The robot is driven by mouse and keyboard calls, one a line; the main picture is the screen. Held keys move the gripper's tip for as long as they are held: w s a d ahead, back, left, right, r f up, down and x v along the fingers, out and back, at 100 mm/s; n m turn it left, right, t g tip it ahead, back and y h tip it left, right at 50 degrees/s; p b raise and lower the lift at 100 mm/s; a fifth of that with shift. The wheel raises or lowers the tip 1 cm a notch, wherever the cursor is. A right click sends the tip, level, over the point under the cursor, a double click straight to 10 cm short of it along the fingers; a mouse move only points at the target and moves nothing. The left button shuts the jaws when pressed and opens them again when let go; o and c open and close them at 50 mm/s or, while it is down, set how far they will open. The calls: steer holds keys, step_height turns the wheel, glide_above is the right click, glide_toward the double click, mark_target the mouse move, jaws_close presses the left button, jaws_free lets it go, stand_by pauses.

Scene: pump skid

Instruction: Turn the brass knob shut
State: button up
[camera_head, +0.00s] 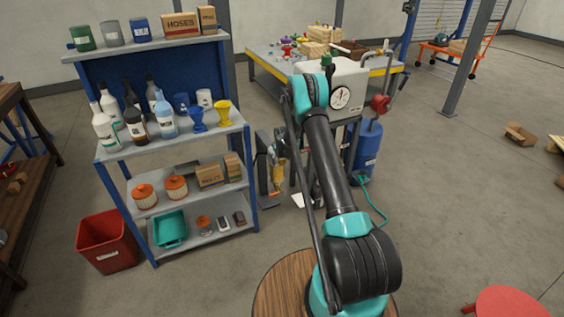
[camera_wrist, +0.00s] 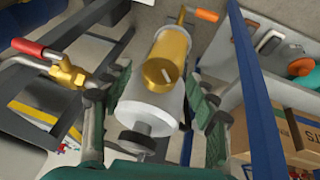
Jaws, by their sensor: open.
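The brass knob (camera_wrist: 167,62) is a gold cylinder in the middle of the wrist view, with a pale line on its end face. It sits on a whitish cylindrical body (camera_wrist: 148,113). My gripper (camera_wrist: 157,98) is open, with one finger on each side of the knob and this body. I cannot tell whether either finger touches them. In the head view, a brass part (camera_head: 281,166) shows low beside the stand, left of my arm. My gripper is largely hidden there.
A brass valve with a red handle (camera_wrist: 66,70) is close by my left finger in the wrist view. An orange-handled lever (camera_wrist: 201,15) is beyond the knob. A blue shelf post (camera_wrist: 252,85) and cardboard boxes (camera_wrist: 272,130) stand close on the right.

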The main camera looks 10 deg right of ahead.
steer(key=shift+w+f, duration=0.1)
steer(key=shift+f, duration=0.25)
steer(key=shift+c, duration=0.3)
steer(key=c, duration=1.1)
steer(key=shift+d, duration=0.1)
steer(key=shift+w+d+m+g+y, duration=0.15)
steer(key=shift+g+y, duration=0.1)
steer(key=shift+y, duration=0.35)
steer(key=shift+s+d+m+g+y, duration=0.15)
steer(key=shift+g+y, duration=0.1)
steer(key=shift+y, duration=0.35)
steer(key=shift+w+d+m+g+y, duration=0.1)
steer(key=shift+m+g+y, duration=0.15)
steer(key=shift+y, duration=0.8)
steer(key=shift+w+d+m+g+y, duration=0.15)
steer(key=shift+g+y, duration=0.2)
steer(key=shift+y, duration=0.7)
steer(key=shift+a, duration=0.1)
